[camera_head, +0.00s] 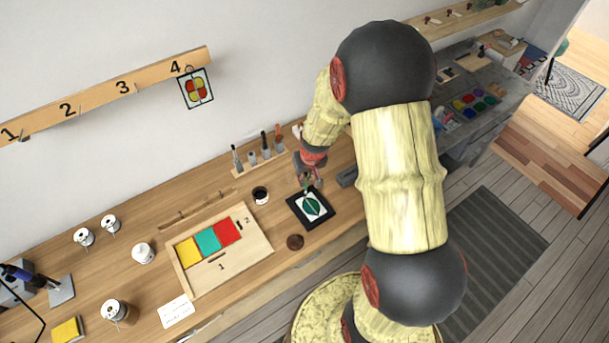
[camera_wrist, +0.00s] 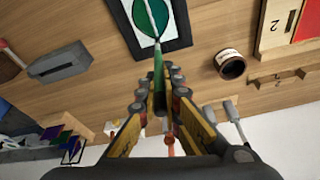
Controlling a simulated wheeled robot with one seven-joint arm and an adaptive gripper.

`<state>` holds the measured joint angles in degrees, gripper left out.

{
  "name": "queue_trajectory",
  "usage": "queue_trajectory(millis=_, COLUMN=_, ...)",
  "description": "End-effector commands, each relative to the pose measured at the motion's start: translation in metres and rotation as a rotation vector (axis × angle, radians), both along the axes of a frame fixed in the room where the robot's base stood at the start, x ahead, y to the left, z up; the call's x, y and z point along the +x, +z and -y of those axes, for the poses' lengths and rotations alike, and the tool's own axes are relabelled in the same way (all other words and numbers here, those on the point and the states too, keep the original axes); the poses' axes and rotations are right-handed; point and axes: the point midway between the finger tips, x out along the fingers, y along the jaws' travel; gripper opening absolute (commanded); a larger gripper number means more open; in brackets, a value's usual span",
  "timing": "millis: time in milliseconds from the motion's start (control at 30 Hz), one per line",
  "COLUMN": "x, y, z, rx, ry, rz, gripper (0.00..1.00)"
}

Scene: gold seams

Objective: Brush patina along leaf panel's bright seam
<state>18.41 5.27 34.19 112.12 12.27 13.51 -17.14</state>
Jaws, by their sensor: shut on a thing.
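The leaf panel (camera_head: 311,205) lies on the workbench as a white square with a green leaf shape, on a black mat or frame (camera_head: 296,211). It also shows at the top of the wrist view (camera_wrist: 172,12), with a pale line through the green. My gripper (camera_head: 309,179) is above the panel's far edge. In the wrist view my gripper (camera_wrist: 158,95) is shut on a slim brush (camera_wrist: 158,62) with a green part. The brush points at the panel, its tip over the green leaf near the line. I cannot tell whether the tip touches.
A dark open jar (camera_head: 260,193) stands left of the panel, and a round brown piece (camera_head: 295,242) lies in front. A tool rack (camera_head: 251,170) stands behind. A tray (camera_head: 265,247) with coloured tiles is at left. A grey block (camera_head: 347,177) is at right.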

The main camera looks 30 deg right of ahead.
Motion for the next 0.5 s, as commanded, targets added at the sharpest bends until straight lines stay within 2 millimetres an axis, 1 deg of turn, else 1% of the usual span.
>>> queue_trajectory(millis=33, x=0.0, y=-0.008, z=0.0, rx=0.0, ry=0.0, rz=-0.001, gripper=0.0)
queue_trajectory(millis=200, x=-0.001, y=-0.021, z=0.0, rx=0.0, ry=-0.001, rz=0.001, gripper=0.0)
queue_trajectory(millis=500, x=-0.029, y=-0.018, z=0.002, rx=-0.001, ry=-0.001, rz=0.002, gripper=0.0)
